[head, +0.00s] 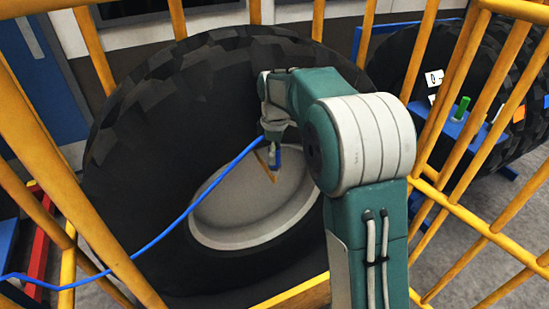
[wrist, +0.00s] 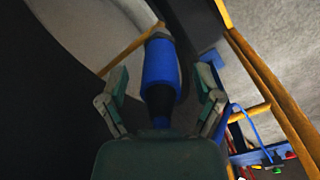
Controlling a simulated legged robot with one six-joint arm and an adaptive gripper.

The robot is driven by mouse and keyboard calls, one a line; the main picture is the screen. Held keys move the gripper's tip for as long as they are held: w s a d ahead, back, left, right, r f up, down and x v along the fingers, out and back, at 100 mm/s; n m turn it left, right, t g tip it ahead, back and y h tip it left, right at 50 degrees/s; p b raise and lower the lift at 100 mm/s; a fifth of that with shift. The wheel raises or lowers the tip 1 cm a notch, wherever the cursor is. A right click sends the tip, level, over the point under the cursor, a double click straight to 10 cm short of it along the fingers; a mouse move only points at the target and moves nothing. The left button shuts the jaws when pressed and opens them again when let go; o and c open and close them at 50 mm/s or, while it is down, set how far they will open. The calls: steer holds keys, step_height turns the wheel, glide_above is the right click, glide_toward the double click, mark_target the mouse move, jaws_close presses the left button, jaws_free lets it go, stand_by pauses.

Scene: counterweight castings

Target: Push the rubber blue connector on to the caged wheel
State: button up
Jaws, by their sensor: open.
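The blue connector (wrist: 160,65) has a blue sleeve, a grey tip and a dark lower part. In the wrist view it stands upright between the two fingers of my gripper (wrist: 163,85), which is open with a gap on each side. The connector also shows in the head view (head: 278,158), small, in front of the hub. The caged wheel (head: 165,130) is a big black tyre with a pale hub (head: 250,205). A thin yellow-brown piece (wrist: 128,52) meets the connector near its tip. I cannot tell whether the connector is seated on it.
Yellow cage bars (head: 62,165) surround the wheel on both sides. A blue hose (head: 130,257) runs from the lower left up to my gripper. A second tyre (head: 480,110) stands outside at the right, by a blue stand with a green peg (head: 460,108).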

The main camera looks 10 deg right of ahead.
step_height(320, 180, up, 10)
steer(key=shift+f, duration=0.2)
stand_by(0.3)
